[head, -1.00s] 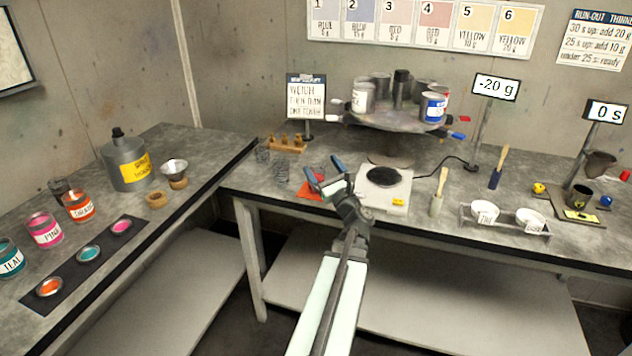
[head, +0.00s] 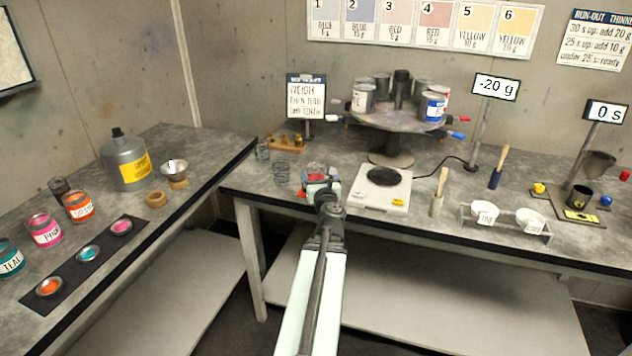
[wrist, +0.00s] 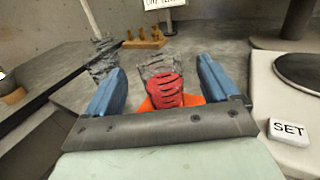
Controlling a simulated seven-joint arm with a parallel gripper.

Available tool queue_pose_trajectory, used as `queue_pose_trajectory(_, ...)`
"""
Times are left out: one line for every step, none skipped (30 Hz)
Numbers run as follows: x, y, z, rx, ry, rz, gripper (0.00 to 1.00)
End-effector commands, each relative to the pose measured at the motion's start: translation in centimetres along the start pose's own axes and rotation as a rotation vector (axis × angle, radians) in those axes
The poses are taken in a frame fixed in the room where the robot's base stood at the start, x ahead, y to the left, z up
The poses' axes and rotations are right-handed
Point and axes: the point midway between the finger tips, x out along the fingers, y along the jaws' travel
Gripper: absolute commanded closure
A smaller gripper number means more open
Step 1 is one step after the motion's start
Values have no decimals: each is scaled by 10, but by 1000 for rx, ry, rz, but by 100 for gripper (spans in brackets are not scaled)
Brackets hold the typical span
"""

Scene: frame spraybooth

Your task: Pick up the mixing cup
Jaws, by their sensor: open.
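A clear mixing cup (wrist: 158,66) with red showing in its lower part and dark marks on its wall stands on an orange patch (wrist: 194,100) in the wrist view. In the head view the cup (head: 317,170) is partly hidden by my gripper. My gripper (wrist: 162,78) is open, with one blue finger on each side of the cup in the picture. The cup appears just ahead of or between the fingertips; I cannot tell whether they touch it. In the head view my gripper (head: 320,184) is near the bench's front edge.
A scale (head: 381,187) stands close on the right, its display (head: 496,87) reading -20 g. Other clear cups (head: 281,171) stand close on the left. A round can carousel (head: 395,120) rises behind. A wooden rack (head: 287,143) sits farther back.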

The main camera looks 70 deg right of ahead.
Motion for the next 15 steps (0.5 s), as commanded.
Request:
queue_pose_trajectory(6, 0, 0, 0, 0, 0, 12)
queue_pose_trajectory(8, -1, 0, 0, 0, 1, 12)
queue_pose_trajectory(12, -1, 0, 0, 0, 1, 12)
queue_pose_trajectory(16, -1, 0, 0, 0, 1, 12)
queue_pose_trajectory(19, -1, 0, 0, 0, 1, 12)
queue_pose_trajectory(24, 0, 0, 0, -1, 1, 12)
queue_pose_trajectory(28, 0, 0, 0, -1, 2, 12)
queue_pose_trajectory(31, 0, 0, 0, -1, 2, 12)
queue_pose_trajectory(36, 0, 0, 0, -1, 2, 12)
queue_pose_trajectory(39, 0, 0, 0, -1, 2, 12)
queue_pose_trajectory(41, 0, 0, 0, -1, 2, 12)
queue_pose_trajectory(44, 0, 0, 0, -1, 2, 12)
queue_pose_trajectory(45, 0, 0, 0, -1, 2, 12)
queue_pose_trajectory(46, 0, 0, 0, -1, 2, 12)
queue_pose_trajectory(46, 0, 0, 0, -1, 2, 12)
